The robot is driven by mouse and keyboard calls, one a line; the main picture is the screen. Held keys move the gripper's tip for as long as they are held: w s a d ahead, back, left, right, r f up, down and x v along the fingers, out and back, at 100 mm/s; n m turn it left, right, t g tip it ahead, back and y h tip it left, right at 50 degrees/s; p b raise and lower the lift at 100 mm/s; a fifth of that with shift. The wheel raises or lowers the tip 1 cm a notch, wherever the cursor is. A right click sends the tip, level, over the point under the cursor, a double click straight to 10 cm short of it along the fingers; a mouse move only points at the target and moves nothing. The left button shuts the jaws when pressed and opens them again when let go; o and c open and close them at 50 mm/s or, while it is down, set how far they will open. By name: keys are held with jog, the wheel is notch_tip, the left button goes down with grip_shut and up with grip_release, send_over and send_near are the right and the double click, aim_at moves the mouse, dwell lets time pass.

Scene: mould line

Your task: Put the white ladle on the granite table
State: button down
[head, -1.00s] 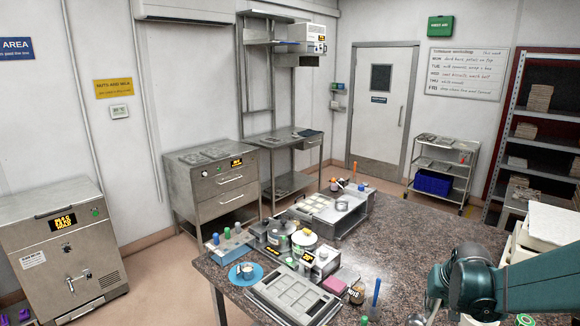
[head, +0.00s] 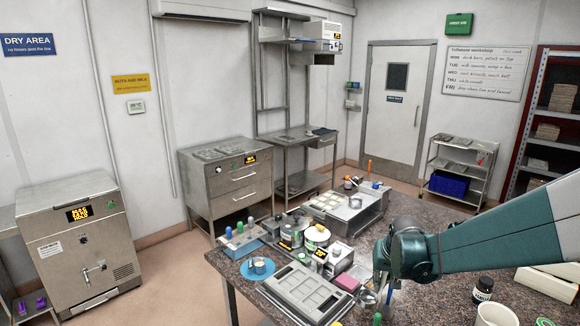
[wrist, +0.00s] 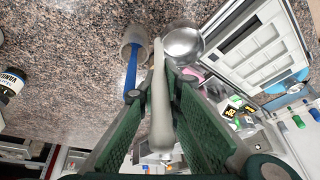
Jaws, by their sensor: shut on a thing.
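My gripper (wrist: 160,78) is shut on the pale handle of the white ladle (wrist: 160,120) in the wrist view. A shiny metal bowl (wrist: 183,42), which looks like the ladle's, shows beyond the fingertips; it also shows in the head view (head: 368,297). The granite table (wrist: 60,45) is below the gripper, speckled brown; it fills the lower middle of the head view (head: 232,270). I cannot tell how far the ladle is from the table top. My gripper in the head view is mostly hidden below my arm.
A blue-handled tool (wrist: 131,72) leans in a pale cup beside the ladle. A grey mould tray (head: 305,290), a pink block (head: 347,282) and several pots and devices crowd the table's left part. A black jar (head: 482,290) stands right. Bare granite lies between jar and cup.

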jog(key=w+a+f+m+b, duration=0.1)
jog(key=w+a+b, duration=0.3)
jog(key=w+a, duration=0.4)
jog(key=shift+w, duration=0.75)
jog(key=s+d+r+n+y+p, duration=0.1)
jog(key=s+d+r+n+p, duration=0.6)
jog(key=d+r, duration=0.65)
jog(key=s+d+f+m+h, duration=0.1)
jog(key=s+d+f+m, duration=0.2)
jog(key=s+d, duration=0.45)
jog(key=s+d+f+m, duration=0.3)
jog(key=s+d, duration=0.4)
jog(key=d, duration=0.1)
jog(key=s+d+f+m+h, duration=0.1)
jog(key=s+d, duration=0.4)
jog(key=s, duration=0.5)
jog(key=s+d+f+m+h, duration=0.1)
jog(key=s+d+f+m, duration=0.3)
jog(key=s, duration=0.5)
jog(key=shift+s+d+f+g, duration=0.2)
jog(key=shift+s+d+g, duration=0.15)
jog(key=shift+d, duration=0.35)
jog(key=shift+f, duration=0.1)
jog(key=shift+f, duration=2.8)
